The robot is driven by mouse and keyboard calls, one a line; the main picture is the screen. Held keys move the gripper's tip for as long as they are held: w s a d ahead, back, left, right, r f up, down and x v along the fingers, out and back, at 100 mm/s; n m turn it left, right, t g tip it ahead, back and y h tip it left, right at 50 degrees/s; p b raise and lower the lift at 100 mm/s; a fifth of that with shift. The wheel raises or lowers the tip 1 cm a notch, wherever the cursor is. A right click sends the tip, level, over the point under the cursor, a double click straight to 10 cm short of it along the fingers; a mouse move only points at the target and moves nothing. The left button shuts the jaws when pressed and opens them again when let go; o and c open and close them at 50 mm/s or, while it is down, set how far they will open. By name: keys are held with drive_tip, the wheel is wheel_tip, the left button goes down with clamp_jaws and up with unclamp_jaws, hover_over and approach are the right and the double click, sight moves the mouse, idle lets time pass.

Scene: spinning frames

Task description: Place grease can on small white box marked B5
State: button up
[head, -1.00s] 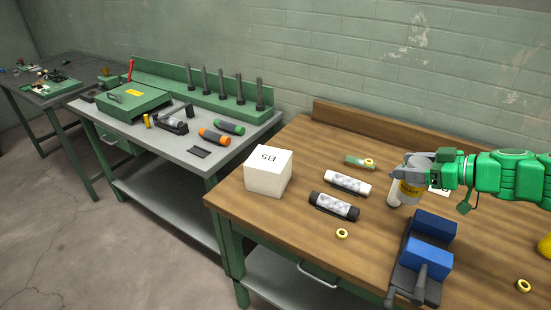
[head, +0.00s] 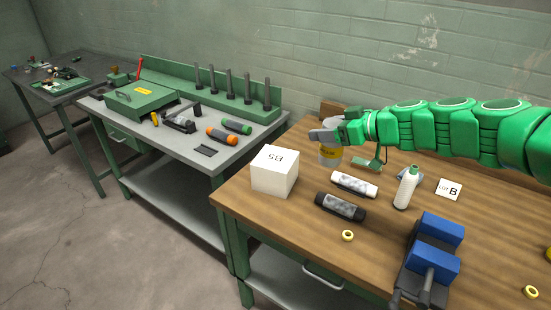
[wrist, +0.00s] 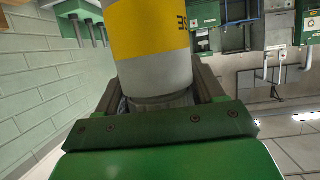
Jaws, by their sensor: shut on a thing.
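The grease can, grey with a yellow band, is held in my gripper (head: 322,137). It shows below the gripper in the head view (head: 330,155) and large in the wrist view (wrist: 150,45). My gripper is shut on it, with a finger on each side in the wrist view. The small white box marked B5 (head: 274,181) sits on the left part of the wooden workbench (head: 300,218). The gripper and can are to the right of the box and farther back, apart from it.
A white bottle (head: 405,190), a white cylinder (head: 354,184) and a black cylinder (head: 340,207) are on the bench. A blue vise (head: 432,250) stands at the front right. A card marked B (head: 449,190) lies behind it. A grey-topped bench (head: 205,150) is to the left.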

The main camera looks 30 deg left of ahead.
drive_tip(key=s+a+r, duration=0.3)
drive_tip(key=s+a, duration=0.2)
drive_tip(key=a, duration=0.5)
drive_tip(key=shift+n+g, duration=0.3)
drive_tip(key=shift+g, duration=0.1)
drive_tip(key=shift+w+a+f, duration=1.6)
drive_tip(key=shift+a+f, duration=0.05)
drive_tip(key=shift+f, duration=0.5)
drive_tip(key=shift+w+a+f, duration=1.65)
drive_tip(key=shift+a+f, duration=0.05)
drive_tip(key=shift+f, duration=0.5)
drive_tip(key=shift+w+a+f, duration=1.6)
drive_tip(key=shift+a+f, duration=0.05)
drive_tip(key=shift+f, duration=0.5)
drive_tip(key=shift+f, duration=0.1)
drive_tip(key=o, duration=1.4)
